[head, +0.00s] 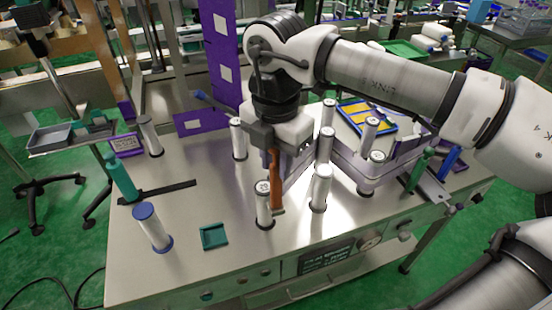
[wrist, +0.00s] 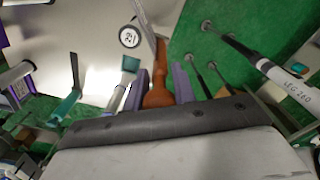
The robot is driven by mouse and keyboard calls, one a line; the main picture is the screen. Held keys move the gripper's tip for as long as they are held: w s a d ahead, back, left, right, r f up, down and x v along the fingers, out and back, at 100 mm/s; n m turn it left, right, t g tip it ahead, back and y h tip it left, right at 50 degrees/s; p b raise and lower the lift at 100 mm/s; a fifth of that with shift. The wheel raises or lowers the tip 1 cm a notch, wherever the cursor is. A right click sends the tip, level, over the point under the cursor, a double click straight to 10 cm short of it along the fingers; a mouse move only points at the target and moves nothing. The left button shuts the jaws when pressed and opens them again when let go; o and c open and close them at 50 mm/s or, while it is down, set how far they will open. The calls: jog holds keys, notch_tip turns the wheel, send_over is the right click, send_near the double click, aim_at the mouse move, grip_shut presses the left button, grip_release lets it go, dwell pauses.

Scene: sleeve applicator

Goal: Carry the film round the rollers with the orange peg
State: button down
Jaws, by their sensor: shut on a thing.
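My gripper (head: 272,148) points down over the steel bench and is shut on the orange peg (head: 274,182). In the wrist view the peg (wrist: 158,88) stands between the two purple-grey fingers. The peg is upright, close beside a white roller (head: 263,206) with a numbered cap, at the front of the bench. Another white roller (head: 321,190) stands to the right of the peg, and more stand behind. A pale, see-through band, seemingly the film (head: 348,163), runs among the rollers right of my gripper. I cannot tell whether it touches the peg.
A blue-capped roller (head: 152,228) and a teal bottle-like post (head: 122,178) stand at the left. A small teal tray (head: 214,236) lies near the front edge. A yellow and blue tray (head: 366,117) sits behind the right rollers.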

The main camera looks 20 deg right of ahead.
aim_at(277, 206)
notch_tip(277, 206, down, 8)
jog(key=b, duration=0.7)
jog(key=shift+r, duration=0.3)
jog(key=shift+d+f+b, duration=0.15)
jog(key=shift+f+b, duration=0.65)
jog(key=shift+r, duration=0.1)
jog(key=w+a+b, duration=0.1)
jog(key=w+a, duration=0.2)
jog(key=a, duration=0.4)
jog(key=w+a+b, duration=0.2)
jog(key=w+a, duration=0.1)
jog(key=a, duration=0.4)
jog(key=shift+a, duration=0.1)
